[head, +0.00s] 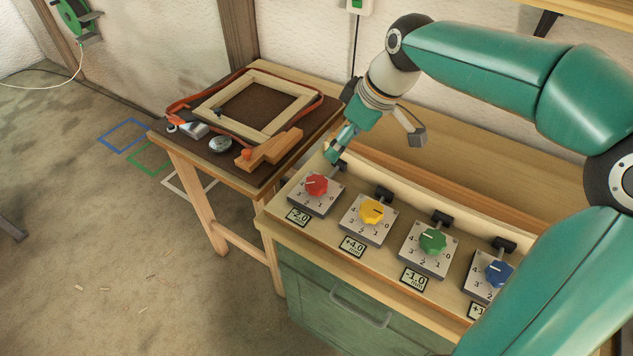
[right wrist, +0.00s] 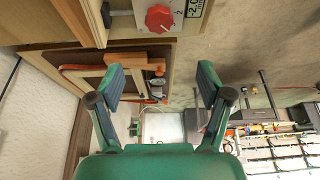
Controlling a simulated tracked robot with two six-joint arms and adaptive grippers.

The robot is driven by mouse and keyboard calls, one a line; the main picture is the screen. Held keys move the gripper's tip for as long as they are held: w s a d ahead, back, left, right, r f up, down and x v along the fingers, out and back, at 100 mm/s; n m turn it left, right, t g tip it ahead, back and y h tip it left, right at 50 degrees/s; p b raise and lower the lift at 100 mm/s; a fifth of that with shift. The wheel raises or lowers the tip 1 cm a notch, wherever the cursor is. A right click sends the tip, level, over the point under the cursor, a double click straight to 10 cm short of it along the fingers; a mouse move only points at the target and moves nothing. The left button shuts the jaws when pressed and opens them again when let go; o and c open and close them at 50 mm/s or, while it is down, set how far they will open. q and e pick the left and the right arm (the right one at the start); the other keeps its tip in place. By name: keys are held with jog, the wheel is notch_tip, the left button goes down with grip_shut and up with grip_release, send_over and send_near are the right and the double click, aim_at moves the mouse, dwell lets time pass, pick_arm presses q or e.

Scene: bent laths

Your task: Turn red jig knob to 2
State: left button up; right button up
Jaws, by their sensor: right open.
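The red knob (head: 316,185) sits on a square grey dial plate at the left end of a row on the bench. Its white pointer line is turned toward the left of the plate; I cannot read which number it meets. The small display below it (head: 298,216) reads -2.0. My right gripper (head: 376,146) is open and empty, above and behind the red dial, not touching it. In the right wrist view the red knob (right wrist: 159,18) shows at the top, beyond the spread fingers (right wrist: 160,84). My left gripper is not in view.
Yellow (head: 372,211), green (head: 432,242) and blue (head: 498,274) knobs stand in the same row to the right, each with a black clamp behind. My right arm partly covers the blue end. A side table (head: 159,140) holds a wooden frame (head: 218,117), strap and tools.

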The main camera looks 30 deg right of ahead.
aim_at(317, 182)
jog(key=p+x, duration=0.1)
jog(key=x, duration=1.5)
jog(key=shift+d+f, duration=0.15)
jog(key=c, duration=1.2)
jog(key=shift+o, duration=0.2)
